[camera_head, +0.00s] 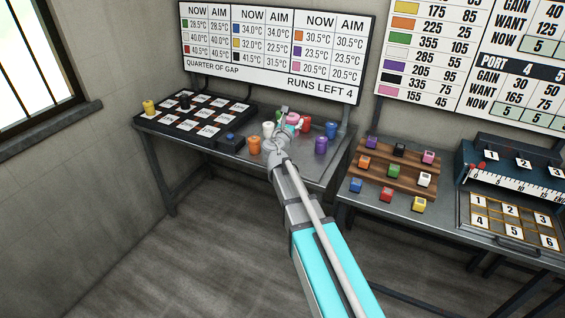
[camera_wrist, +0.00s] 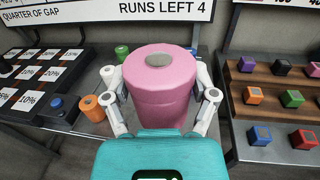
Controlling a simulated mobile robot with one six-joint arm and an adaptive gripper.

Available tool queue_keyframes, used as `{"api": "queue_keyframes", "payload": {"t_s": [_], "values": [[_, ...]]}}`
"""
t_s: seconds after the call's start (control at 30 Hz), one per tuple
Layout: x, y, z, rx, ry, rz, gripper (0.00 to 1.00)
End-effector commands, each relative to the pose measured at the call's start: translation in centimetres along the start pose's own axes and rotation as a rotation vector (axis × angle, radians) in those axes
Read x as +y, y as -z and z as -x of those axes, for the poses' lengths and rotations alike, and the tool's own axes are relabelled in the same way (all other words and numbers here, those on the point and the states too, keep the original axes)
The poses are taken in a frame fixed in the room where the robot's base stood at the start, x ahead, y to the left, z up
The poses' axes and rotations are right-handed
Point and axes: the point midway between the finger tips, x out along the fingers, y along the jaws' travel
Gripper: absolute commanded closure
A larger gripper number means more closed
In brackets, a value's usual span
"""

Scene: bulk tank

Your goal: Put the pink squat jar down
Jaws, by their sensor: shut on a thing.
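The pink squat jar (camera_wrist: 160,88) fills the middle of the wrist view, upright, with a grey disc on its top. My gripper (camera_wrist: 163,108) is shut on it, with a finger at each side. In the head view the pink jar (camera_head: 292,118) shows only in part behind my gripper (camera_head: 284,133), over the right part of the left table. I cannot tell whether its base touches the table, as the gripper hides it.
Near the gripper stand an orange jar (camera_head: 254,145), a purple jar (camera_head: 321,145), a blue jar (camera_head: 331,129) and a white jar (camera_head: 268,129). Left are a black tray (camera_head: 172,127) of percentage cards and a blue button (camera_head: 230,137). A wooden rack (camera_head: 395,171) of coloured blocks stands right.

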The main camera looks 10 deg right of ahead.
Motion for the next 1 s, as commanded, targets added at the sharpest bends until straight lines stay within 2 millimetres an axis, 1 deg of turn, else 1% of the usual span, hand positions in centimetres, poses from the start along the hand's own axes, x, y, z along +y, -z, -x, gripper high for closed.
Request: {"api": "queue_keyframes", "payload": {"t_s": [0.03,0.4,0.5,0.6,0.7,1.0], "values": [[0.6,1.1,0.0,0.0,-0.001,0.0,0.8],[5.7,6.6,1.2,0.0,0.005,0.0,0.8],[6.8,7.8,1.5,0.0,0.007,0.0,0.8],[7.7,8.6,1.9,0.0,0.008,0.0,0.8],[8.3,9.0,2.0,0.0,0.01,0.0,0.8],[8.5,9.0,2.2,0.0,0.012,0.0,0.8]]}}
